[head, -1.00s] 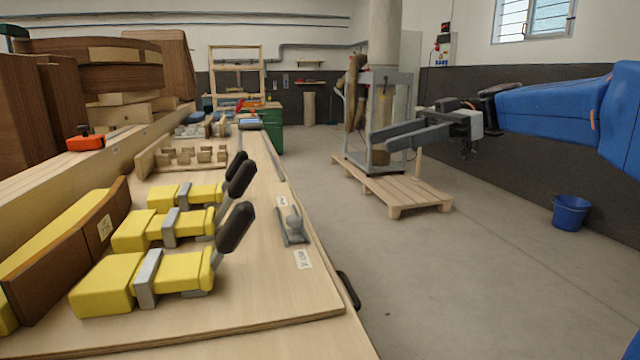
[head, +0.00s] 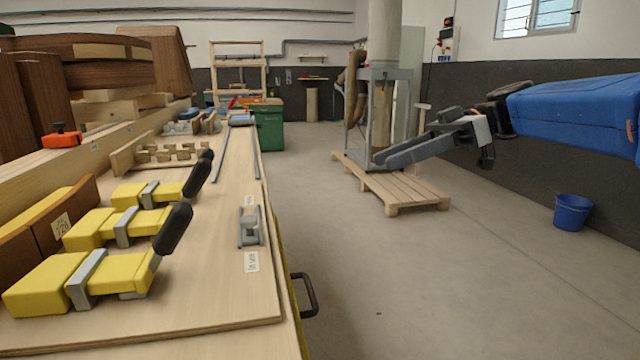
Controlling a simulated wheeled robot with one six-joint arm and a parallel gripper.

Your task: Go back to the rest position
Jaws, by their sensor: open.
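My gripper (head: 384,160) is at the right in the head view, at the end of my blue arm (head: 568,108). Its long grey fingers point left, in the air over the floor. They overlap each other in this view, and I see nothing held between them. The gripper is well apart from the workbench. Behind it in the picture is a metal-framed stand on a wooden pallet (head: 398,186).
The workbench (head: 215,290) fills the left, with several yellow clamps (head: 128,275), a small grey metal fixture (head: 249,228) and brown wooden forms. A black handle (head: 309,296) juts from its right side. A blue bucket (head: 572,212) stands right. The middle floor is clear.

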